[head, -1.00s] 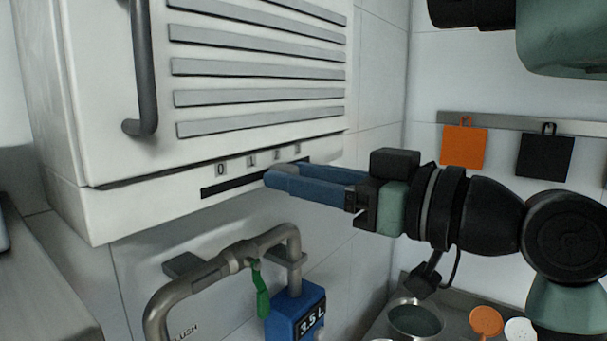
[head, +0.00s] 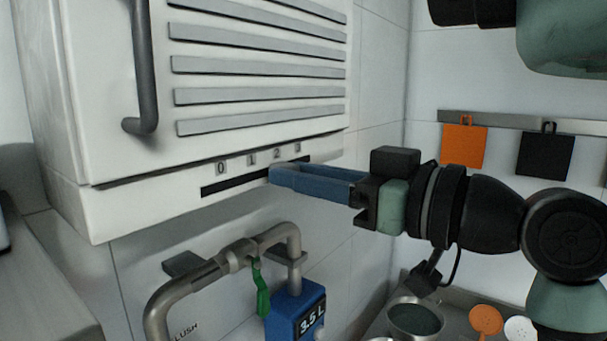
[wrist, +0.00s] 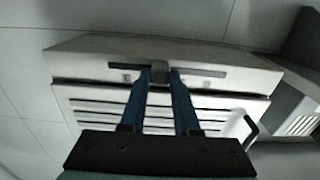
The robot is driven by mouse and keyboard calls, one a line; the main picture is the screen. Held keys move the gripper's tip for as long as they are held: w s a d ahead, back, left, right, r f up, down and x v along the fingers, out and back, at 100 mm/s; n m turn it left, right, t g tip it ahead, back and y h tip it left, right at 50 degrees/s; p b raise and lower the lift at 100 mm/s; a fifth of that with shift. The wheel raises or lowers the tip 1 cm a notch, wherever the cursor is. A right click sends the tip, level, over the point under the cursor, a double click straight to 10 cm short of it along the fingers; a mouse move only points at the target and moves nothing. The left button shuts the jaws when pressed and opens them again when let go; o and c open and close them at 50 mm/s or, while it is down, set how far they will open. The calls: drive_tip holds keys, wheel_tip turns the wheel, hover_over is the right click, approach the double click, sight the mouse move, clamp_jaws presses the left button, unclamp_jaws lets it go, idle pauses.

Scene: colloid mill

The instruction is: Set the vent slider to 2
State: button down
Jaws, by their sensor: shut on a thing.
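The white vented cabinet (head: 140,205) has a dark slider slot (head: 225,187) along its lower front, with small number plates above it; the 0 plate (head: 221,168) is at the left and the 2 plate (head: 277,154) is farther right. My gripper (head: 279,174) has its blue fingertips at the slot, roughly below the 2 plate. In the wrist view my gripper (wrist: 160,76) is shut on the grey slider knob (wrist: 160,68), which sits between the fingertips. The fingers mostly hide the knob in the head view, so its exact alignment with the 2 is unclear.
A dark vertical handle (head: 143,70) is on the cabinet front, left of my gripper. Below are a grey pipe (head: 190,285) with a green lever (head: 262,288) and a blue box marked 3.5 L (head: 293,312). An orange board (head: 464,147) and black board (head: 545,156) hang behind my arm.

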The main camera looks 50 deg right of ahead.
drive_tip(key=shift+d, duration=0.1)
idle(0.6)
drive_tip(key=shift+d+b, duration=0.3)
drive_tip(key=shift+b, duration=0.1)
drive_tip(key=c, duration=0.6)
unclamp_jaws()
drive_tip(key=shift+c, duration=0.2)
drive_tip(key=s+b, duration=0.5)
drive_tip(key=s, duration=0.8)
drive_tip(key=shift+d, duration=0.45)
